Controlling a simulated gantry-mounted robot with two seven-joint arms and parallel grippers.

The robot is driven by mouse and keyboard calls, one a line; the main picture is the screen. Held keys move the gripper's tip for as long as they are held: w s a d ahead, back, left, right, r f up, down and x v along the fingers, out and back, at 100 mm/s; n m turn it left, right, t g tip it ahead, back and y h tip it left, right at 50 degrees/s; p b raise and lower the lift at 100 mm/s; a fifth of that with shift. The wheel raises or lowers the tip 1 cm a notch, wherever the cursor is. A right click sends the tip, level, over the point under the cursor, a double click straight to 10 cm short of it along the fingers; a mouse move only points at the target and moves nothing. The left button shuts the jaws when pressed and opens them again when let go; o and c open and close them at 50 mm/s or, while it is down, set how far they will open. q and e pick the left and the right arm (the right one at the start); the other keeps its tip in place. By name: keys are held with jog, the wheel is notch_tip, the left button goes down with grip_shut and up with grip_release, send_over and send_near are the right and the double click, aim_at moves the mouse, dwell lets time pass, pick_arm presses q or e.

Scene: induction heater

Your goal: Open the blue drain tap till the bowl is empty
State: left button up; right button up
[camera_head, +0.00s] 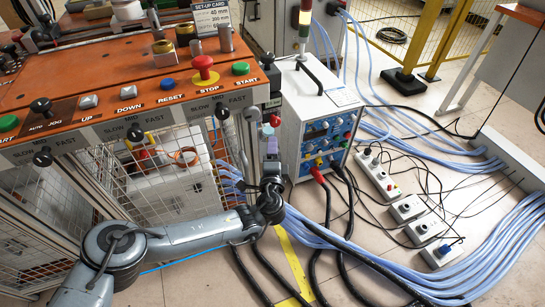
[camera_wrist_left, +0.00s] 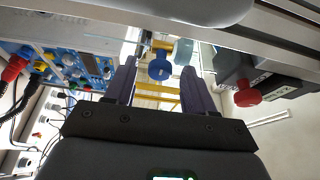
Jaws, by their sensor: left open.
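The blue drain tap (camera_wrist_left: 160,69) shows as a round blue knob in the left wrist view, with a brass-coloured fitting (camera_wrist_left: 161,45) behind it. My left gripper (camera_wrist_left: 159,74) is open, and the knob appears between its two purple-grey fingers, near the tips. I cannot tell whether either finger touches it. A pale, translucent rounded part (camera_wrist_left: 183,51) is beside the fitting; I cannot tell if it is the bowl. In the head view my left gripper (camera_head: 271,142) points up between the orange-topped bench and the white power unit. The water level cannot be seen. My right gripper is out of view.
The orange bench (camera_head: 130,75) with push buttons and a wire cage is to the left. The white power unit (camera_head: 318,115) stands close on the right. A red knob (camera_wrist_left: 247,97) is right of the fingers. Cables and sockets cover the floor at right.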

pick_arm(q)
jog(key=s+p, duration=0.6)
jog(key=s, duration=0.4)
jog(key=shift+s+p, duration=0.3)
jog(key=shift+s, duration=0.1)
jog(key=shift+a+f, duration=0.1)
